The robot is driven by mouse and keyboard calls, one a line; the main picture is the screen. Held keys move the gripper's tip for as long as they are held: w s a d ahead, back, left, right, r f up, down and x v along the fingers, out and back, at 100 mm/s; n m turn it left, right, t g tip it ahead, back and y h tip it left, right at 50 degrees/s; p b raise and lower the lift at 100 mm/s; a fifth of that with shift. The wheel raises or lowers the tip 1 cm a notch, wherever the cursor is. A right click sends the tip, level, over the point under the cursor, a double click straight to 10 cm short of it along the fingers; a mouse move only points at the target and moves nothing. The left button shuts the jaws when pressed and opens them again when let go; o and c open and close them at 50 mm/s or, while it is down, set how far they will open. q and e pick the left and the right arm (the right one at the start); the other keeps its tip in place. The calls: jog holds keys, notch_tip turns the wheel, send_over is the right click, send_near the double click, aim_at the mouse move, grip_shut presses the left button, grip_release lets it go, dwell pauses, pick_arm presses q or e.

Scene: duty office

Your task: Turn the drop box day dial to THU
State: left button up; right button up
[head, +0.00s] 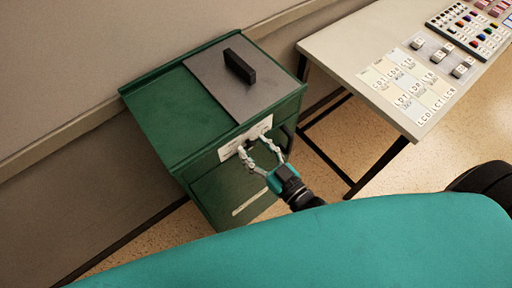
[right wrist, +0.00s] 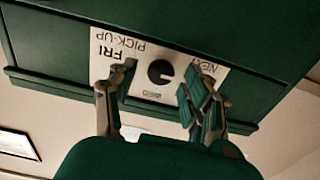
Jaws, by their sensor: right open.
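The green drop box (head: 155,115) stands against the wall in the head view. Its front bears a white label plate (head: 228,151), partly hidden by my fingers. In the right wrist view the plate (right wrist: 143,58) appears upside down, with "NEXT PICK-UP", "FRI" and a small word at its lower edge that looks like "WED". The round black day dial (right wrist: 160,72) sits mid-plate; I cannot tell which day it points to. My right gripper (head: 254,145) is open, its fingers on either side of the dial (right wrist: 158,76), apparently clear of it. My left gripper is out of view.
A grey lid panel (head: 215,85) with a black handle (head: 240,66) lies on top of the box. To the right stands a pale table (head: 345,50) with lettered cards (head: 408,80), grey blocks and a tray of coloured pieces (head: 470,30). Speckled floor shows between them.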

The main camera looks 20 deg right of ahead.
grip_shut()
